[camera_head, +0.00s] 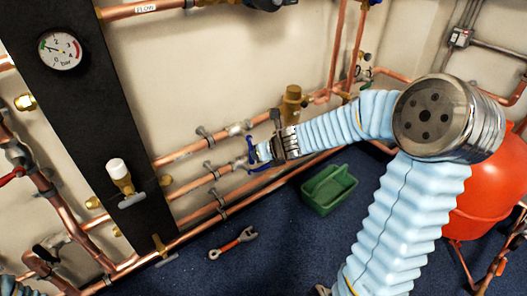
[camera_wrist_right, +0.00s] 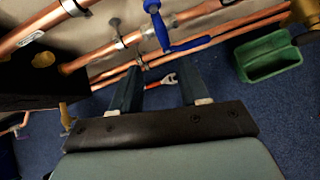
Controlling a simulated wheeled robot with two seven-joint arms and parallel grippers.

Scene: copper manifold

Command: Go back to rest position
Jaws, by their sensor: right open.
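My right gripper (camera_head: 264,152) is at the end of the pale blue sleeved arm, close to the copper pipes on the wall. In the right wrist view its two dark fingers (camera_wrist_right: 160,74) are spread apart with nothing between them. A blue valve handle (camera_wrist_right: 157,27) shows just beyond the fingertips, apart from them in that view. In the head view, blue parts overlap at the gripper, so handle and fingers are hard to separate. My left gripper is not in view.
A dark panel carries a pressure gauge (camera_head: 60,50) and a white-capped valve (camera_head: 119,172). A red-handled wrench (camera_head: 233,243) and a green tray (camera_head: 347,197) lie on the blue floor. A red tank (camera_head: 497,190) stands at the right, behind my arm.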

